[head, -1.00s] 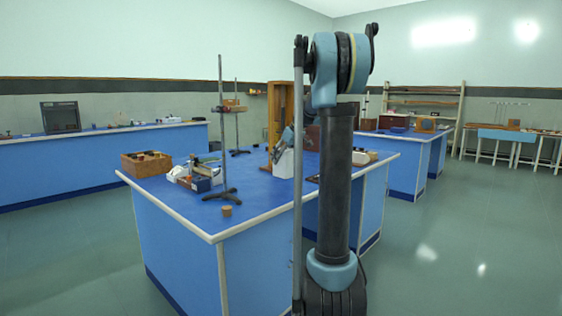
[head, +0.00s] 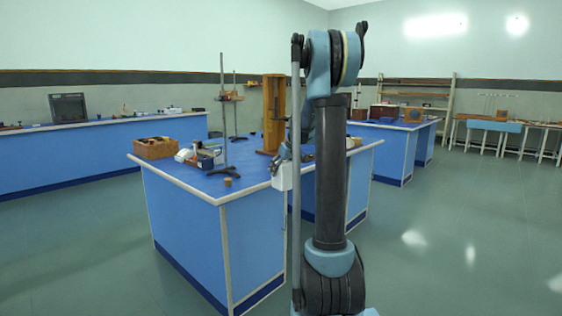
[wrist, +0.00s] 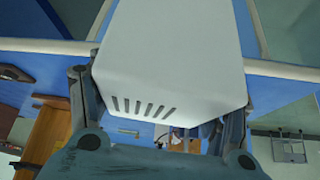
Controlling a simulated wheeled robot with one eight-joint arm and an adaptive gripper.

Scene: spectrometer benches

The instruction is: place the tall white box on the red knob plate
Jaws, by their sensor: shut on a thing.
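The tall white box (head: 283,177) hangs from my gripper (head: 286,154) at the front edge of the blue bench in the head view. In the wrist view the white box (wrist: 175,50) fills the upper middle, with dark vent slots near its end. The fingers of my gripper (wrist: 160,112) lie on either side of it and are shut on it. My arm hides part of the box's surroundings in the head view. I cannot make out the red knob plate in either view.
The near blue bench (head: 195,187) carries a wooden tray (head: 155,148), a ring stand (head: 224,120), a small cork-like piece (head: 228,182) and a tall wooden stand (head: 273,105). Other blue benches stand at the left and behind. The floor (head: 450,235) at the right is clear.

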